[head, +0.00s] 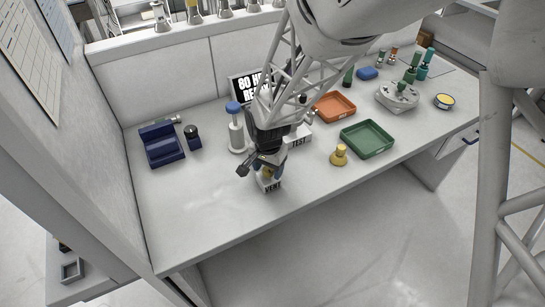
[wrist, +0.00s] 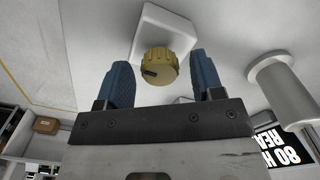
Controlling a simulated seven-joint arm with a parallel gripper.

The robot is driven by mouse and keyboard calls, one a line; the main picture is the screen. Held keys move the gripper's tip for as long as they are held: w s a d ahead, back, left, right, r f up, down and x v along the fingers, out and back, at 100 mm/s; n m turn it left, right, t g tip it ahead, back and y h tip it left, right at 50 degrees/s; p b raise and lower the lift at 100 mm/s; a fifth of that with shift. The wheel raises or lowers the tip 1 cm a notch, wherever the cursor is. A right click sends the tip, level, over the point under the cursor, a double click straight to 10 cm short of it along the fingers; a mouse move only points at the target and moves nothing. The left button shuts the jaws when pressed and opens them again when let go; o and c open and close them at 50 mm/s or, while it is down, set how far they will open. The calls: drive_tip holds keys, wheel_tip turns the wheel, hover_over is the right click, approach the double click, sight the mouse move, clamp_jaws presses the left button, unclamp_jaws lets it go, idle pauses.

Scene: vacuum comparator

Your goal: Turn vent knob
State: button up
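The vent knob (wrist: 158,67) is a ribbed yellow-brass knob with a dark mark on its face, fixed on a white block. The block (head: 268,184) carries the label VENT and sits near the front edge of the bench. My gripper (wrist: 160,75) is open, with one blue-padded finger on each side of the knob and a visible gap to both. In the head view my gripper (head: 268,168) is right over the vent block and hides most of the knob.
A white cylinder with a blue cap (head: 236,128) stands just behind my gripper, by a display screen (head: 243,86). A TEST block (head: 299,141), a brass weight (head: 340,155), a green tray (head: 367,138) and an orange tray (head: 334,106) lie to the right. The bench front left is clear.

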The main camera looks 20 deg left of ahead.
drive_tip(key=c, duration=0.9)
drive_tip(key=shift+n, duration=0.4)
drive_tip(key=n, duration=0.6)
drive_tip(key=shift+n, duration=0.4)
drive_tip(key=n, duration=0.3)
drive_tip(key=shift+n, duration=2.1)
